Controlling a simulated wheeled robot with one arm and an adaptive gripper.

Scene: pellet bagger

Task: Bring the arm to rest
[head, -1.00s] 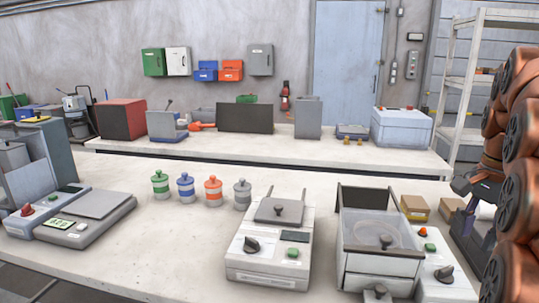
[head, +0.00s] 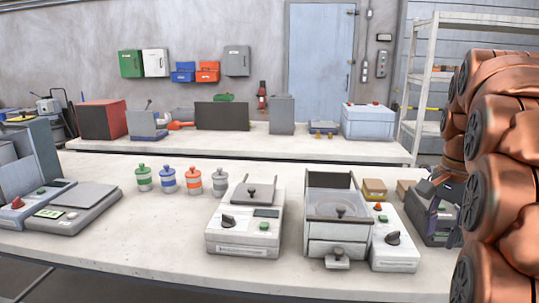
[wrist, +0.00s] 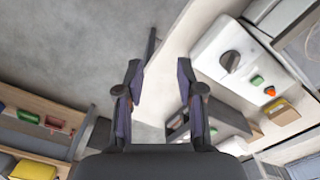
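My gripper (wrist: 159,78) is open in the wrist view, with its two dark fingers wide apart and nothing between them. Below the gap are grey floor and the edge of the pale bench. In the head view my copper-coloured arm stands folded at the right edge. The gripper end shows there only partly, dark against a dark box on the bench, so its fingers are hard to make out. I see no object held.
The front bench (head: 130,230) carries a sealer-like machine (head: 245,220), a bin-topped machine (head: 340,215), several lidded jars (head: 194,181) and small cardboard boxes (head: 374,190). A dark box (head: 432,222) stands near my arm. White shelving (head: 428,90) stands behind.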

